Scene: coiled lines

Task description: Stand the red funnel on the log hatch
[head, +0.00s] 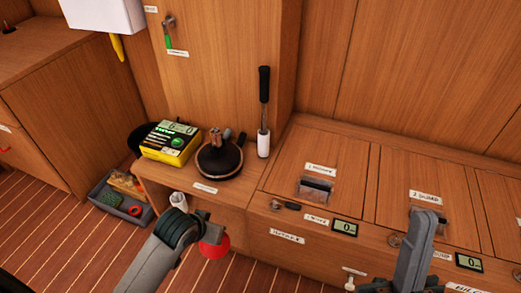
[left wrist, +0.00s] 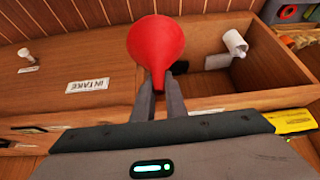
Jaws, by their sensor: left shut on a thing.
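The red funnel (head: 216,246) shows in the head view beside the end of my left arm, partly hidden by it. In the left wrist view the funnel (left wrist: 155,42) has its wide round end away from me, and my left gripper (left wrist: 160,88) is shut on its narrow end. The funnel is held in front of the wooden bench. My right gripper (head: 415,252) is at the lower right of the head view, in front of the bench; its fingers are not clear. Labelled hatches (head: 345,160) form the bench top; I cannot read which one is the log hatch.
A grey tray (head: 120,197) is on the floor. An open compartment (left wrist: 260,70) holds a white roll (left wrist: 234,42).

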